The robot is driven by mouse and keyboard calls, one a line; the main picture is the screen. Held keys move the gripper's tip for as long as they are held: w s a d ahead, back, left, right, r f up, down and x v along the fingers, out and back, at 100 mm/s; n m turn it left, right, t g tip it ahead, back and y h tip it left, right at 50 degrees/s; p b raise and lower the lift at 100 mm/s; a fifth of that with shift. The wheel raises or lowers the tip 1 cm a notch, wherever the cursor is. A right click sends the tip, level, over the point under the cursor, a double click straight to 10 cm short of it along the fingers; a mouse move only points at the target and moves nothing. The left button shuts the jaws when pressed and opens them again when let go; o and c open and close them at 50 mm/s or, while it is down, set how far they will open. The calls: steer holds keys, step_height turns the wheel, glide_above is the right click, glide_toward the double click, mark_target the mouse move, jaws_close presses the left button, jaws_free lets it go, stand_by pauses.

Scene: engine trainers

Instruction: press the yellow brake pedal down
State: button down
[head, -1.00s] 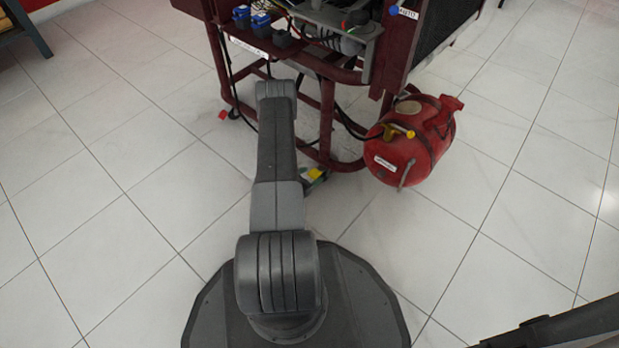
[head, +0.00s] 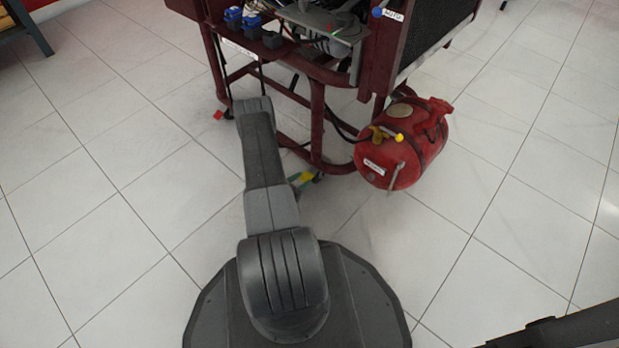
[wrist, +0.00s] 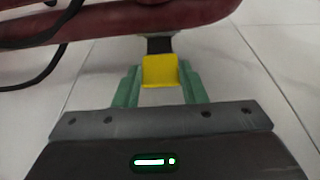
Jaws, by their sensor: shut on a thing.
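The yellow brake pedal (wrist: 160,71) is in the middle of the wrist view, on a dark stem below a dark red tube. My gripper (wrist: 158,84) has its green fingers on either side of the pedal, shut on it. In the head view a small patch of the yellow pedal (head: 305,178) shows low by the frame, just right of my arm. The rest of my gripper there is mostly hidden by my arm. How far down the pedal stands cannot be told.
The dark red engine trainer frame (head: 317,125) stands ahead, with a red tank (head: 405,150) at its lower right. Dark cables hang by the frame, and one loops at the left in the wrist view (wrist: 45,70).

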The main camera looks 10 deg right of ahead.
steer(key=shift+f+h, duration=0.3)
steer(key=shift+f, duration=0.1)
steer(key=shift+w+f+t+h, duration=0.1)
steer(key=shift+f+t+h, duration=0.65)
steer(key=shift+t+h, duration=0.05)
steer(key=c, duration=0.9)
jaws_free()
steer(key=v, duration=1.4)
steer(key=shift+d, duration=0.1)
